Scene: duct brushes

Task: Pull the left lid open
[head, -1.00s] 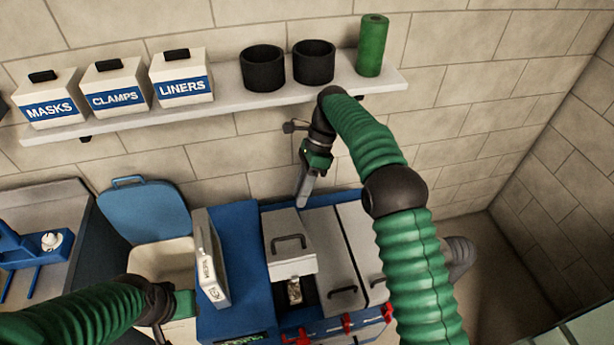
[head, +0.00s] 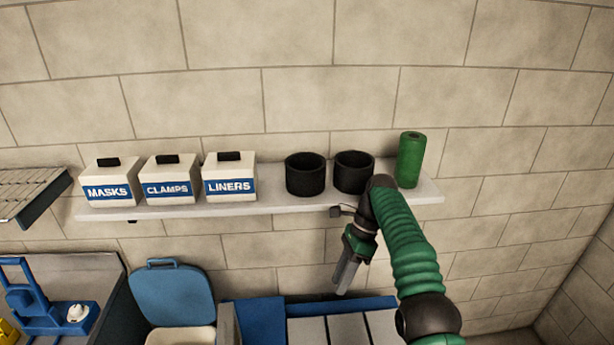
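The left lid (head: 306,331) is the leftmost of three pale grey panels at the bottom edge of the head view. Only its far part shows; its handle and front are cut off, so I cannot tell how far open it is. The middle lid (head: 350,328) and the right lid (head: 384,325) lie beside it. My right gripper (head: 343,277) hangs pointing down in front of the wall, above and behind the lids, apart from them. Its fingers overlap in this view, so their opening is unclear. I see nothing held in it. My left gripper is out of view.
A wall shelf (head: 275,207) holds white boxes marked MASKS (head: 111,180), CLAMPS (head: 170,180) and LINERS (head: 230,177), two black cups (head: 305,174) and a green roll (head: 410,160). My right arm passes close to the shelf. A bin with a raised blue lid (head: 172,295) stands left.

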